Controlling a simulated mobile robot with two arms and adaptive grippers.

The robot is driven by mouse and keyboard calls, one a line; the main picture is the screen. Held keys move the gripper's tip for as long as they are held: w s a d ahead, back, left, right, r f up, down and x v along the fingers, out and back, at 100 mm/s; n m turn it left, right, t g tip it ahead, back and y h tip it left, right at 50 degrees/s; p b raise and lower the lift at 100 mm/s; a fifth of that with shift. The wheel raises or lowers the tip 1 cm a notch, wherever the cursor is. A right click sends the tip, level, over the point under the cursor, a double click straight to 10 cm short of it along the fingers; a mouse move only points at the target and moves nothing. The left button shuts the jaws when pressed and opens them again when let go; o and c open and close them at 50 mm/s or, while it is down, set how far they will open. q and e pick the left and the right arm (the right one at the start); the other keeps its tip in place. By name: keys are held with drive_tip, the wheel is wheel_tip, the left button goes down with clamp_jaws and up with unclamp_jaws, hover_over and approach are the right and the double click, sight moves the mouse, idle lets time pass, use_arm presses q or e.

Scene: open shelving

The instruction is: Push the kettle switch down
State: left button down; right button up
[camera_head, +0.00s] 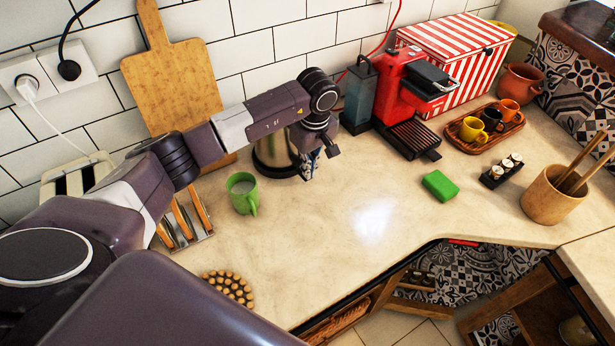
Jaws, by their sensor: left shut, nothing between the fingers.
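The kettle (268,153), a silvery metal body with a dark base, stands on the counter near the tiled wall. My left arm crosses in front of it and hides its upper part. The kettle's switch cannot be made out. My left gripper (326,150) points down at the right side of the kettle, close to it. It is shut and empty. Whether it touches the kettle cannot be told. My right gripper is not in view.
A green mug (243,194) stands just left of the kettle. A red coffee machine (398,88) is to the right. A green sponge (440,186) lies farther right. A toast rack (184,222) and round trivet (228,288) are at the left. The counter's middle is clear.

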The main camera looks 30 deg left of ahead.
use_arm(q)
drive_tip(key=shift+f+b, duration=1.4)
drive_tip(key=shift+f, duration=0.1)
drive_tip(key=shift+r, duration=0.25)
drive_tip(key=shift+s+d+r+p, duration=0.2)
drive_tip(key=shift+d+p, duration=0.2)
drive_tip(key=shift+p, duration=0.1)
drive_tip(key=shift+s+d+r, duration=0.15)
drive_tip(key=shift+s+d, duration=0.05)
drive_tip(key=shift+d, duration=0.25)
drive_tip(key=shift+s+d+r, duration=0.15)
drive_tip(key=shift+d, duration=0.25)
drive_tip(key=shift+s+d, duration=0.15)
drive_tip(key=shift+r, duration=0.1)
